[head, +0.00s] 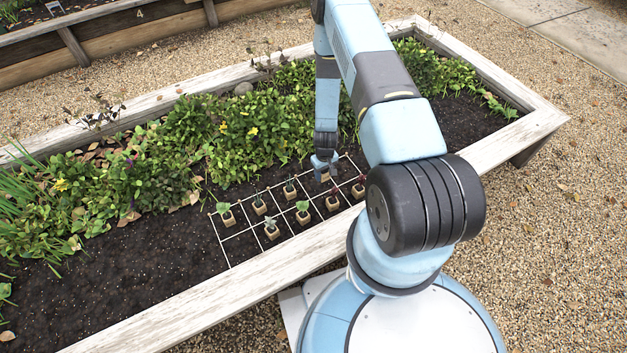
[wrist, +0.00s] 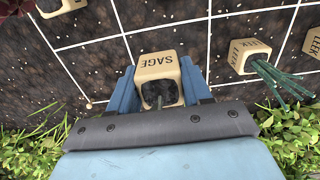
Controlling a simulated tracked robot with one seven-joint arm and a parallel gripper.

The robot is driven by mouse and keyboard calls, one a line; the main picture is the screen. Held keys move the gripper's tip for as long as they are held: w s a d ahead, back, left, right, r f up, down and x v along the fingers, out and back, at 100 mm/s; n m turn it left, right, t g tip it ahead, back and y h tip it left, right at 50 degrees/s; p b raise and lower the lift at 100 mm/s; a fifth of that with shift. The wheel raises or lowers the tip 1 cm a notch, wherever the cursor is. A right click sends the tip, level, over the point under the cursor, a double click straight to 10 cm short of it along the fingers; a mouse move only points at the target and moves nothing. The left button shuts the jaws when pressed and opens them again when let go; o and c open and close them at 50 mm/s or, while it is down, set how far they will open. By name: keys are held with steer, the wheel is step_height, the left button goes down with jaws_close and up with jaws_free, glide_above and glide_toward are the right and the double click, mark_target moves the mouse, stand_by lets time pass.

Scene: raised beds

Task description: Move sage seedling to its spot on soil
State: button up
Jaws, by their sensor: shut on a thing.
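The sage seedling's pot (wrist: 158,67) is a beige cube with the word SAGE on its side, seen in the wrist view. My gripper (wrist: 160,84) is shut on it, with one blue finger on each side. Dark soil shows in the pot's top; most of the plant is hidden behind my gripper. In the head view my gripper (head: 325,164) is low over the far right part of the white grid (head: 228,262) on the dark soil. I cannot tell whether the pot touches the soil.
Two leek pots (wrist: 245,56) (wrist: 313,41) stand to the right in the wrist view. A pot with dark red leaves (wrist: 64,6) is at upper left. Several potted seedlings (head: 302,211) occupy other grid cells. Dense green plants (head: 240,125) grow behind the grid. The bed's wooden edge (head: 260,279) runs in front.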

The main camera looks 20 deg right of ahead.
glide_above(316, 183)
steer(key=f, duration=0.4)
steer(key=shift+s+f, duration=0.2)
steer(key=shift+f, duration=1.6)
steer(key=o, duration=1.1)
steer(key=shift+c, duration=0.2)
steer(key=shift+r, duration=0.1)
step_height(316, 183, up, 12)
